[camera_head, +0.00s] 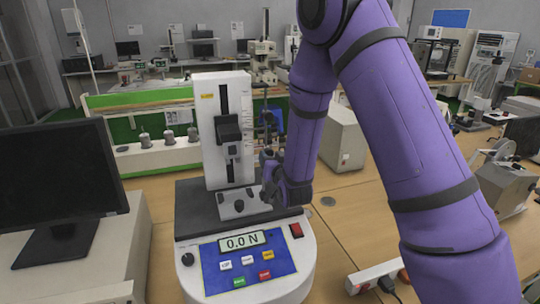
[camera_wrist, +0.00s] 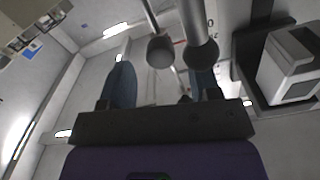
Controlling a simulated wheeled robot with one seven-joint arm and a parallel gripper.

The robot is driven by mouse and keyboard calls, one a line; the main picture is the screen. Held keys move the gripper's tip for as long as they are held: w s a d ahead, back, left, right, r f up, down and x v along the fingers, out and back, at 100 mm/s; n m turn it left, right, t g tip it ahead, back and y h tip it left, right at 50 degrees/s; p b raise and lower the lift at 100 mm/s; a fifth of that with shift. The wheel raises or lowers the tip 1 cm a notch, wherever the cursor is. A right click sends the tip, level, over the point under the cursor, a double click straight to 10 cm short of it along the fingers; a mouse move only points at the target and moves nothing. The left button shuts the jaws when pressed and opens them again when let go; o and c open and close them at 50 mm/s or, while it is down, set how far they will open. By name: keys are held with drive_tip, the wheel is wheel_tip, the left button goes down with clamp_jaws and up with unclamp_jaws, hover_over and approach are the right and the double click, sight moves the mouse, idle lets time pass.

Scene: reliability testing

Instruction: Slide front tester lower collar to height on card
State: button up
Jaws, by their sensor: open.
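The front tester (camera_head: 222,110) is a white column with a black slot and a dark sliding block, on a base whose display reads 0.0 N. My gripper (camera_head: 266,162) is just right of its column, low down. In the wrist view my gripper (camera_wrist: 163,85) is open, with its two dark fingers apart. Two grey rods with dark, rounded ends (camera_wrist: 160,52) (camera_wrist: 202,54) show beyond the fingers, the right one close to the right finger. I cannot tell which part is the lower collar, or whether anything is touched. I cannot make out a height card.
A black monitor (camera_head: 60,180) stands at the left. A white power strip (camera_head: 375,277) lies on the wooden table (camera_head: 340,235) at the right, and a grey box (camera_head: 343,140) stands behind my arm. The tester's grey block (camera_wrist: 285,68) is at the right in the wrist view.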

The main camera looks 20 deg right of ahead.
drive_tip(key=shift+w, duration=1.35)
drive_tip(key=shift+c, duration=0.2)
clamp_jaws()
drive_tip(key=shift+r, duration=1.05)
drive_tip(key=shift+o, duration=0.2)
unclamp_jaws()
drive_tip(key=shift+s, duration=0.15)
drive_tip(key=s, duration=1)
drive_tip(key=shift+s, duration=0.3)
